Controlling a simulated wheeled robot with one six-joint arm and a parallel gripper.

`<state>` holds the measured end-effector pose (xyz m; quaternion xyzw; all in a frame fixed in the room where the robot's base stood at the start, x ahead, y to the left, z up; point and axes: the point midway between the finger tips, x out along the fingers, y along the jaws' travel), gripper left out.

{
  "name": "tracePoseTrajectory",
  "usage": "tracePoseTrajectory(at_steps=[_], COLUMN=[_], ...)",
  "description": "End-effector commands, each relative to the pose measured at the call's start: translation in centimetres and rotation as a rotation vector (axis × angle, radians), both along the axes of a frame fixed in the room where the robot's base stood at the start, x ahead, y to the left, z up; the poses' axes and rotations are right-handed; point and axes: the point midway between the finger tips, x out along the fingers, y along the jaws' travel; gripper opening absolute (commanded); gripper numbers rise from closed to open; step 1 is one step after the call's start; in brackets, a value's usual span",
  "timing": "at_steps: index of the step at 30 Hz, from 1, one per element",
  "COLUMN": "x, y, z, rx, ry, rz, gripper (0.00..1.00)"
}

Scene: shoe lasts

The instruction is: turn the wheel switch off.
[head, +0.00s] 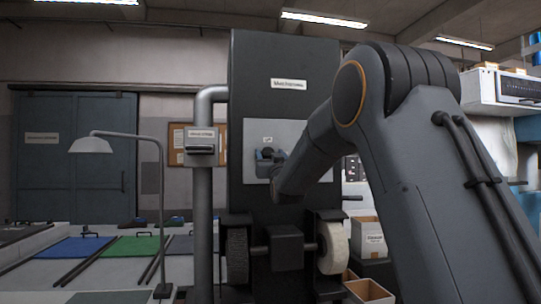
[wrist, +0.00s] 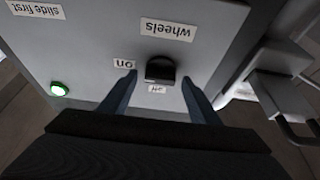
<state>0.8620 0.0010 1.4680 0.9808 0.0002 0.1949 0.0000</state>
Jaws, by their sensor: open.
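The wheel switch is a black rotary knob (wrist: 160,70) on a light grey panel (wrist: 90,50) in the wrist view. The wrist view shows the labels upside down: "wheels" above the knob, "on" to its left and a small label, seemingly "off", just below it. I cannot tell which label the knob points to. My gripper (wrist: 159,79) is open, with one blue-grey finger on each side of the knob and visible gaps between. In the head view my gripper (head: 267,156) is at the machine's panel (head: 290,132), largely hiding the switch.
A lit green lamp (wrist: 59,89) and a "slide first" label (wrist: 35,9) are on the panel. Below it, the machine carries a dark wheel (head: 237,256) and a pale wheel (head: 332,248). A grey pipe (head: 203,220) stands left; open boxes (head: 368,238) stand right.

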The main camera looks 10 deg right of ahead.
Motion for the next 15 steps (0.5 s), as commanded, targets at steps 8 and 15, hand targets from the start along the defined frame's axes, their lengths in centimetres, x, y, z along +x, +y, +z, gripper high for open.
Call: tracePoseTrajectory(at_steps=[8, 15], x=[-0.03, -0.01], y=[-0.07, -0.12], z=[0.01, -0.05], rx=[0.000, -0.019], ry=[0.000, -0.001], rz=[-0.001, -0.001], gripper=[0.18, 0.18])
